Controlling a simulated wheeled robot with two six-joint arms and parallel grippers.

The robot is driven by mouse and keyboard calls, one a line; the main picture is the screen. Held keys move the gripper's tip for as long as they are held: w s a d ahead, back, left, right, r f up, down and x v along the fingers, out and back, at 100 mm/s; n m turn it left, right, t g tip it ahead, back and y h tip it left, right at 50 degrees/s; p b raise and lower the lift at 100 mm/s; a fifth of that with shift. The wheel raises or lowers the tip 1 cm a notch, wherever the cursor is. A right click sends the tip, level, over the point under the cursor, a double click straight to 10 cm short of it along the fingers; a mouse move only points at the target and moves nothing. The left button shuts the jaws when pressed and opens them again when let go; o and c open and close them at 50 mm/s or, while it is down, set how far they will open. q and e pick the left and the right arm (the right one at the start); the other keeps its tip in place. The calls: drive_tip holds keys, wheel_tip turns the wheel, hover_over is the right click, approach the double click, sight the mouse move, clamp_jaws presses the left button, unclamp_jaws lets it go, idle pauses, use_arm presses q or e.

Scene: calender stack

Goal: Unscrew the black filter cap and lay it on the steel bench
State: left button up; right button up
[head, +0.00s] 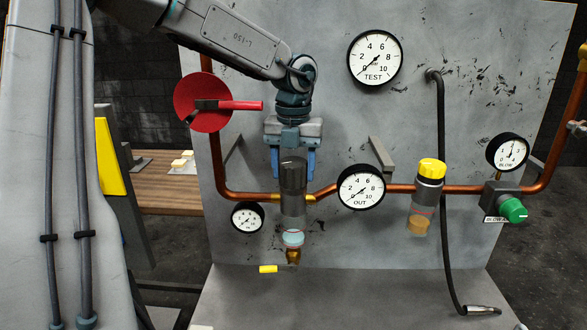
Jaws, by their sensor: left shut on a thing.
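The black filter cap (293,172) is at the top of the filter unit (292,215) on the copper pipe, in front of the grey panel. It is upright and in line with the filter; whether it is still threaded on cannot be seen. My left gripper (291,165) comes down from above with its blue fingers on either side of the cap, shut on it. A clear bowl (293,238) hangs below the filter. The steel bench (370,290) spreads out in front of the panel. My right gripper is not in view.
A small yellow piece (268,269) lies on the bench below the filter. A red lever valve (212,104), the OUT gauge (361,188), a yellow-capped unit (430,180) and a green knob (512,210) surround it. A black hose (443,200) hangs right. The bench's middle is clear.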

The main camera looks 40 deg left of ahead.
use_arm(q)
drive_tip(key=shift+n, duration=0.7)
drive_tip(key=shift+n, duration=1.2)
drive_tip(key=shift+n, duration=1.2)
